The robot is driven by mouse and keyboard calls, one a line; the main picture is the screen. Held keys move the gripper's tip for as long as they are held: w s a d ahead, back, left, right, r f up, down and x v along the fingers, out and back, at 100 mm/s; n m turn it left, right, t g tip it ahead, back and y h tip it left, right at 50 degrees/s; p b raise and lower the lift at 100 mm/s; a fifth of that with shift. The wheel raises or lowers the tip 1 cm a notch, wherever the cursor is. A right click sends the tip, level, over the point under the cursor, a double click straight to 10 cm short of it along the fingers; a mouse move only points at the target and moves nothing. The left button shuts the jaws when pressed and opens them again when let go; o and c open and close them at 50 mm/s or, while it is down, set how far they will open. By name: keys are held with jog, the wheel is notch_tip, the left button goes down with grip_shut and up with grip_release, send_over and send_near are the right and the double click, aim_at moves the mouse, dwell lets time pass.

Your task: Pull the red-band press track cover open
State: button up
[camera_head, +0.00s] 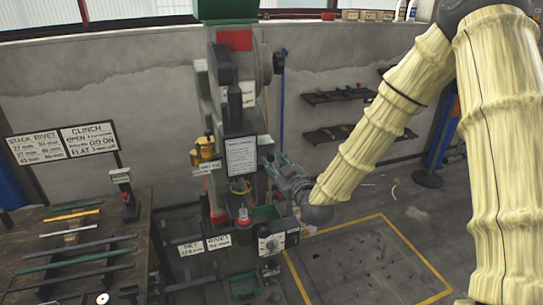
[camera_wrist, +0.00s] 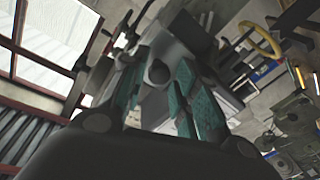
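The press with a red band (camera_head: 234,41) stands in the middle of the head view, a tall grey-green column with a green top. I cannot single out its track cover with certainty. My gripper (camera_head: 268,160) is at the right side of the press, beside the white notice sheet (camera_head: 241,156), pointing left. In the wrist view my gripper (camera_wrist: 158,88) has its teal finger pads apart. A dark grey part with a rounded end (camera_wrist: 158,72) shows between the fingers. I cannot tell whether the pads touch it.
A yellow part (camera_head: 205,153) juts from the press's left side. A workbench (camera_head: 30,245) with bars stands at left. Yellow-lined floor (camera_head: 370,265) at right is clear.

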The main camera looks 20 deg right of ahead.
aim_at(264, 153)
jog(key=shift+w+a+p, duration=0.2)
jog(key=shift+w+p, duration=0.1)
jog(key=shift+w, duration=0.75)
jog(key=shift+c, duration=0.3)
grip_shut()
